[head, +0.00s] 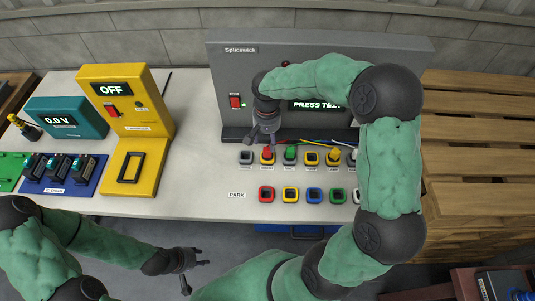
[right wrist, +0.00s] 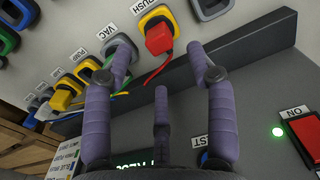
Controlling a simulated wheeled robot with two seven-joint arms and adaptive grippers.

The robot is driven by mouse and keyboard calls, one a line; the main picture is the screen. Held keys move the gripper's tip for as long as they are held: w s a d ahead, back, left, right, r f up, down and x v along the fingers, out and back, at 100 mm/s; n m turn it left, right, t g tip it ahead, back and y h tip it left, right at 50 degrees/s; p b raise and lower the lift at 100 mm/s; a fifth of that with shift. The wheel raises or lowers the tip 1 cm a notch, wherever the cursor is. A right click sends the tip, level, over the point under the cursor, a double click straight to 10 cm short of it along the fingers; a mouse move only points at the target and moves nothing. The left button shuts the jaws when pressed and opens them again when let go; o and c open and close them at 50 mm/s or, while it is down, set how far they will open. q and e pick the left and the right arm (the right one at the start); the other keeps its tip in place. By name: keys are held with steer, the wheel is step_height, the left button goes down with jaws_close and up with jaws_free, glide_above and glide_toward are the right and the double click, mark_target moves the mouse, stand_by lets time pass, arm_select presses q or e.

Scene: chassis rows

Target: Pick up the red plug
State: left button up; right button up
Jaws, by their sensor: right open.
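The red plug (head: 267,152) sits in a yellow-rimmed socket in the upper row on the white table, just in front of the grey Splicewick panel. In the right wrist view the red plug (right wrist: 158,40) shows beyond my fingertips, roughly between them, with a red wire at its lower side. My right gripper (head: 261,138) is above and slightly behind the plug, pointing down; in its wrist view the right gripper (right wrist: 160,53) is open and empty, apart from the plug. My left gripper (head: 195,276) is low in front of the table, its fingers spread, empty.
A lower PARK row has empty coloured sockets (head: 266,194). The Splicewick panel (head: 230,65) rises close behind. A yellow box (head: 150,108) reading OFF stands left.

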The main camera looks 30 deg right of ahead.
mark_target(267, 149)
step_height(267, 149, down, 6)
steer(key=shift+f+b, duration=0.25)
steer(key=shift+b, duration=0.9)
jaws_close()
